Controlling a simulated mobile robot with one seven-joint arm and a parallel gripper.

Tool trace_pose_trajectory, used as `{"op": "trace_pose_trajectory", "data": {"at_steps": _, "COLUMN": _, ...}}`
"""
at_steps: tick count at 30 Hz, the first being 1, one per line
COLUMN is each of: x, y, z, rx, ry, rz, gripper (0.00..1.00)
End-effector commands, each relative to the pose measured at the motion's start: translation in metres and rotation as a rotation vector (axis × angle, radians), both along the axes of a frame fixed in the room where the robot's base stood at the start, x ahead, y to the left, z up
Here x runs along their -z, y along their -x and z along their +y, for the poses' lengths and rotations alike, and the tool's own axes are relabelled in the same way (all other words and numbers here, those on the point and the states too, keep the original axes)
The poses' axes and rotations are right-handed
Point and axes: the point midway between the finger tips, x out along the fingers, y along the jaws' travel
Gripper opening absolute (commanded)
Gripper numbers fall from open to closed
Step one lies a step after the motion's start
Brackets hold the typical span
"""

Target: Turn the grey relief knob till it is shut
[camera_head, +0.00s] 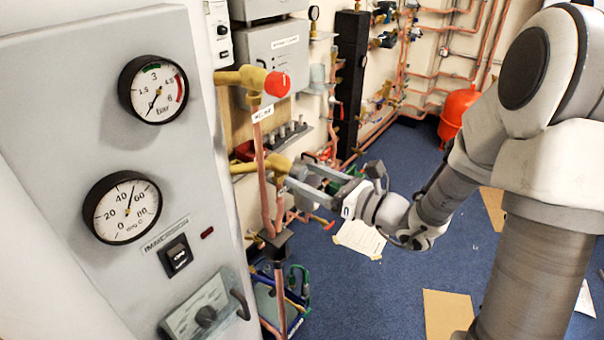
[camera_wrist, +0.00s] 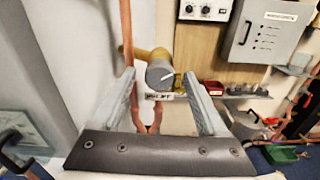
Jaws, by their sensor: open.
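The grey knob (camera_wrist: 160,74) shows in the wrist view, with a white pointer line slanting up to the right. It sits on the end of a brass valve body (camera_wrist: 150,55), which also shows in the head view (camera_head: 270,165) on a copper pipe. A white label lies just below the knob; its text is not clear. My gripper (camera_wrist: 158,88) is open, with one finger on each side of the knob. I cannot tell whether the fingers touch it. In the head view my gripper (camera_head: 296,178) reaches the valve from the right and largely hides the knob.
A red knob (camera_head: 277,84) on another brass valve is above on the same pipework. The grey panel with a pressure gauge (camera_head: 154,90) and temperature gauge (camera_head: 122,207) stands close on the left. A red vessel (camera_head: 458,112) is at the back. Blue floor (camera_head: 400,270) is mostly open.

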Motion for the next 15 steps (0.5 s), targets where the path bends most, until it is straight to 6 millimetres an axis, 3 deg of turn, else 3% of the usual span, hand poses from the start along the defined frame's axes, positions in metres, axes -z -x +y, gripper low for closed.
{"op": "trace_pose_trajectory", "data": {"at_steps": 6, "x": 0.0, "y": -0.0094, "z": 0.0123, "rx": 0.0, "ry": 0.0, "rz": 0.0, "gripper": 0.77}}
{"op": "trace_pose_trajectory", "data": {"at_steps": 14, "x": 0.0, "y": -0.01, "z": 0.013, "rx": 0.001, "ry": 0.0, "rz": 0.0, "gripper": 0.77}}
{"op": "trace_pose_trajectory", "data": {"at_steps": 15, "x": 0.0001, "y": -0.01, "z": 0.013, "rx": 0.0, "ry": 0.0, "rz": 0.0, "gripper": 0.71}}
